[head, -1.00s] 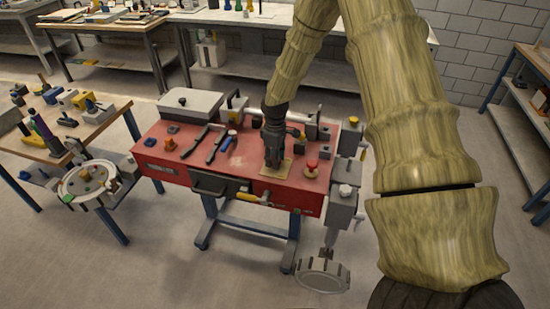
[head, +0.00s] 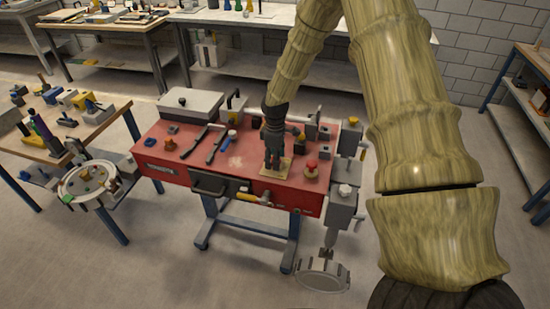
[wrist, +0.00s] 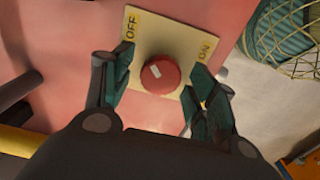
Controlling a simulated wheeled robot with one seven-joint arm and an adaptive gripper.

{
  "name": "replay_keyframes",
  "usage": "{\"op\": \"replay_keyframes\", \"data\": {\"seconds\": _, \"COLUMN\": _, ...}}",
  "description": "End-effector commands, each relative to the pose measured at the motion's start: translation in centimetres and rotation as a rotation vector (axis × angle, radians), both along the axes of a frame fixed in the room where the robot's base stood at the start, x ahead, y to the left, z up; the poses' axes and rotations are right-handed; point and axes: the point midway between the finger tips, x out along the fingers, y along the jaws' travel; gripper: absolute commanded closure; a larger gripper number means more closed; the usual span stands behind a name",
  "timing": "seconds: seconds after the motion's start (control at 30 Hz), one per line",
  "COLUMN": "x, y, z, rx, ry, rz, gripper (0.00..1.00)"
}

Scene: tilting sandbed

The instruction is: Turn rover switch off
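The rover switch is a round red knob (wrist: 160,74) with a small white mark, on a cream plate (wrist: 147,30) lettered OFF at its left and ON at its right in the wrist view. The white mark lies toward the upper left of the knob. My gripper (wrist: 160,88) is open, with one finger on each side of the knob and gaps showing between fingers and knob. In the head view my gripper (head: 273,164) points down over the cream plate (head: 275,175) on the red bench (head: 235,160); the knob is hidden there.
A red mushroom button (head: 311,166) stands just right of the plate. Black handles (head: 214,148) and a grey lidded box (head: 191,103) are to the left on the bench. A yellow-handled lever (head: 254,198) is on its front. Grey valve bodies (head: 343,205) line the right end.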

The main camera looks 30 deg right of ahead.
Motion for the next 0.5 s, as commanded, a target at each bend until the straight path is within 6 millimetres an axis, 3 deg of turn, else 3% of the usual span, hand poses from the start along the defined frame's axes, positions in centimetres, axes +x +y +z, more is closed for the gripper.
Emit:
{"op": "replay_keyframes", "data": {"seconds": 0.33, "x": 0.0, "y": 0.0, "z": 0.3, "rx": 0.001, "ry": -0.001, "rz": -0.001, "gripper": 0.40}}
{"op": "replay_keyframes", "data": {"seconds": 0.5, "x": 0.1, "y": 0.0, "z": 1.9, "rx": 0.001, "ry": -0.002, "rz": 0.000, "gripper": 0.40}}
